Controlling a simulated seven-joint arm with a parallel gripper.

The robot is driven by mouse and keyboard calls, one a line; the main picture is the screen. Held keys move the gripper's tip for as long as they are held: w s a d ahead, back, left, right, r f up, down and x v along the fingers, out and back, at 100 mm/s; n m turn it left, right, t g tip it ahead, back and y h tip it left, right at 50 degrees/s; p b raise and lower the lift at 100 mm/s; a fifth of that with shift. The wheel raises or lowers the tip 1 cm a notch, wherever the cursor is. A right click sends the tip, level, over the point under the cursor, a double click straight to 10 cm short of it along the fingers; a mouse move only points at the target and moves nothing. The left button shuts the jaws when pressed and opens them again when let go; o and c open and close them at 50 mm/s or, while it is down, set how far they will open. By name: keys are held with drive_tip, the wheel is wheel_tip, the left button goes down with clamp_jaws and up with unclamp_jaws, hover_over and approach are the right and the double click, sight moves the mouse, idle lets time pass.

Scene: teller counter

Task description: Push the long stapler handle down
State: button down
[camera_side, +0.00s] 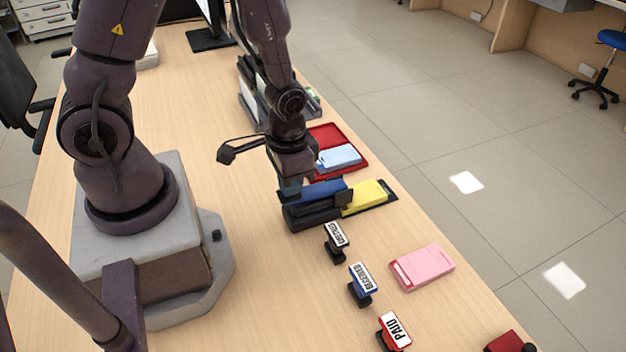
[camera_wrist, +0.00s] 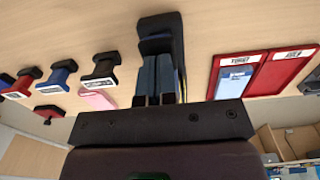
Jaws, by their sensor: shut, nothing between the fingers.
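The long stapler has a blue handle (camera_side: 320,191) over a black base (camera_side: 312,214) and lies on the counter in the middle of the side view. My gripper (camera_side: 290,190) is shut and empty, pointing down at the left end of the blue handle. Its fingertips touch the handle or are very close to it; I cannot tell which. The wrist view shows my gripper's fingers (camera_wrist: 157,62) in front of the dark stapler (camera_wrist: 160,25), hiding much of it. The gap between handle and base is hard to make out.
A yellow pad (camera_side: 368,195) lies just right of the stapler. A red tray (camera_side: 350,144) with a blue card is behind it. Several stamps, including a blue one (camera_side: 360,284), stand in front, beside a pink pad (camera_side: 422,267). Bare counter lies left of the stapler.

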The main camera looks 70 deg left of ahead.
drive_tip(key=shift+w+f, duration=0.1)
drive_tip(key=shift+f, duration=0.15)
drive_tip(key=shift+r, duration=4.05)
drive_tip(key=shift+s, duration=0.3)
drive_tip(key=s+r+t, duration=0.2)
drive_tip(key=r, duration=0.7)
drive_tip(key=s+d+r+t, duration=0.1)
drive_tip(key=s+r+t, duration=0.1)
drive_tip(key=r, duration=0.8)
drive_tip(key=shift+s+t, duration=0.15)
drive_tip(key=shift+t, duration=0.65)
